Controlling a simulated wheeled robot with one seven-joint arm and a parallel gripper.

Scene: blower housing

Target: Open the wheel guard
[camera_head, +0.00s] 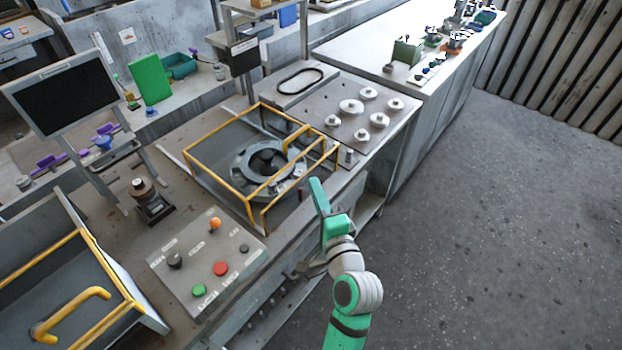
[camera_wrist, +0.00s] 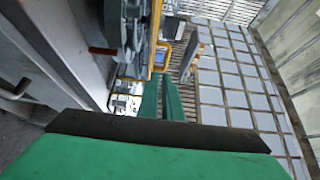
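In the head view, a yellow-framed guard (camera_head: 204,176) surrounds and covers a dark grey round wheel housing (camera_head: 240,163) on the bench. It appears lowered, with a yellow bent handle (camera_head: 297,138) at its right side. My gripper (camera_head: 316,186) is in front of the guard's right front corner, apart from the handle, with nothing seen in it. In the wrist view, the two green fingers (camera_wrist: 161,98) lie close together. How far they are parted is unclear. A yellow bar (camera_wrist: 154,38) and part of a grey round body (camera_wrist: 125,25) show just beyond them.
A control panel (camera_head: 207,262) with coloured buttons lies left of my arm. Another yellow-railed box (camera_head: 95,262) with a yellow handle is at lower left. A plate with several round knobs (camera_head: 350,106) is behind the guard. A monitor (camera_head: 65,95) stands left. Floor at right is clear.

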